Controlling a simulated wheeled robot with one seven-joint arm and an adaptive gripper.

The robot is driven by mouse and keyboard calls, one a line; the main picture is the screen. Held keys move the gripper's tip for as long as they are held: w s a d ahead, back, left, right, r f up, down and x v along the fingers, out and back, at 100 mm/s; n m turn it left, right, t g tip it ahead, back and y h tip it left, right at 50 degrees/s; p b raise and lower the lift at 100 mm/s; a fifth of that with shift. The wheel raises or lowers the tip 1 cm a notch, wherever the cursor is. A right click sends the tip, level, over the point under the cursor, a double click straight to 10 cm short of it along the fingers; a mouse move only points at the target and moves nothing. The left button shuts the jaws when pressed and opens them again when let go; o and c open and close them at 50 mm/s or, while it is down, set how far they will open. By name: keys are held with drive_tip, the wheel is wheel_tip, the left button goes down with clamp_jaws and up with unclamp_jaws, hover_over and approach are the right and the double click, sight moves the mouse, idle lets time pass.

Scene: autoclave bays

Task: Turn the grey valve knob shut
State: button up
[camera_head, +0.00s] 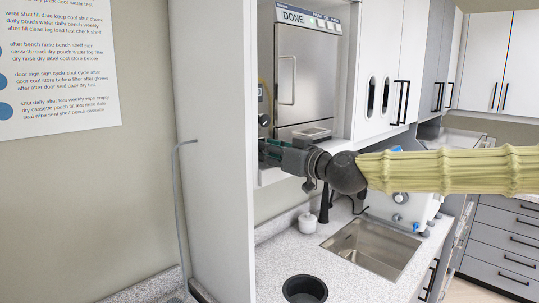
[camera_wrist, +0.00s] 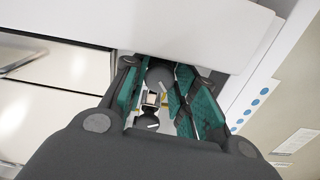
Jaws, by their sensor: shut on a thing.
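My gripper (camera_head: 268,152) reaches left into the open cabinet bay beside the autoclave (camera_head: 305,75), low on its control strip. In the wrist view, its teal-padded fingers (camera_wrist: 160,80) stand on either side of a rounded grey knob (camera_wrist: 159,74) and are closed on it. The knob is partly covered by the fingers, and its turned angle cannot be read. A second dark round part (camera_wrist: 148,119) shows between the fingers, nearer the palm. In the head view the held knob is hidden by the gripper; another dark knob (camera_head: 264,120) sits just above.
The white cabinet side panel (camera_head: 215,150) stands close to the left of my gripper. Below are a speckled counter (camera_head: 340,285), a steel sink (camera_head: 372,246), a black tap (camera_head: 324,203) and a black round bowl (camera_head: 305,289). A small metal tray (camera_head: 311,133) lies under the autoclave door.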

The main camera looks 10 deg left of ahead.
drive_tip(key=shift+m, duration=0.4)
drive_tip(key=o, duration=1)
drive_tip(key=shift+o, duration=0.2)
drive_tip(key=shift+d, duration=0.1)
drive_tip(key=v, duration=1.2)
